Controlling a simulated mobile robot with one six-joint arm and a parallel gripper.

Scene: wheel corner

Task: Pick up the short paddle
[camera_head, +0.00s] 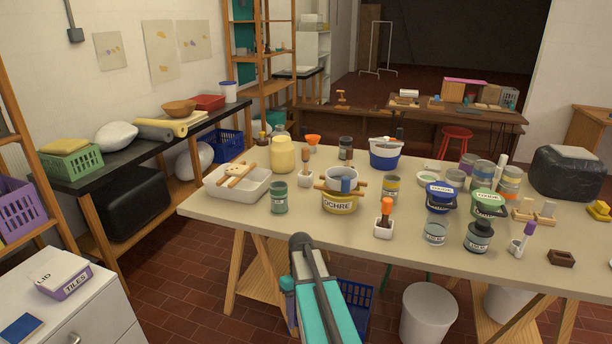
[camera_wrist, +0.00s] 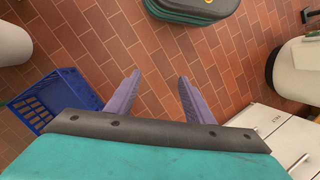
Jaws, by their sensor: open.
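I cannot tell for certain which thing is the short paddle. Several handled tools stand on the table in the head view: an orange-handled one (camera_head: 386,206) in a white holder at the front, a brown-handled one (camera_head: 305,155) in a white holder further back, and a purple-handled one (camera_head: 528,230) at the right. Wooden pieces (camera_head: 238,174) lie across a white basin (camera_head: 258,192) at the table's left end. My gripper (camera_wrist: 159,75) is open and empty in the wrist view, with its purple fingers apart above the tiled floor.
The worktable (camera_head: 330,233) is crowded with jars and tubs, including the OCHRE tub (camera_head: 339,204). Its front left edge is bare. In the wrist view, a blue crate (camera_wrist: 52,93) is at the left and a white drawer cabinet (camera_wrist: 270,122) at the right.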

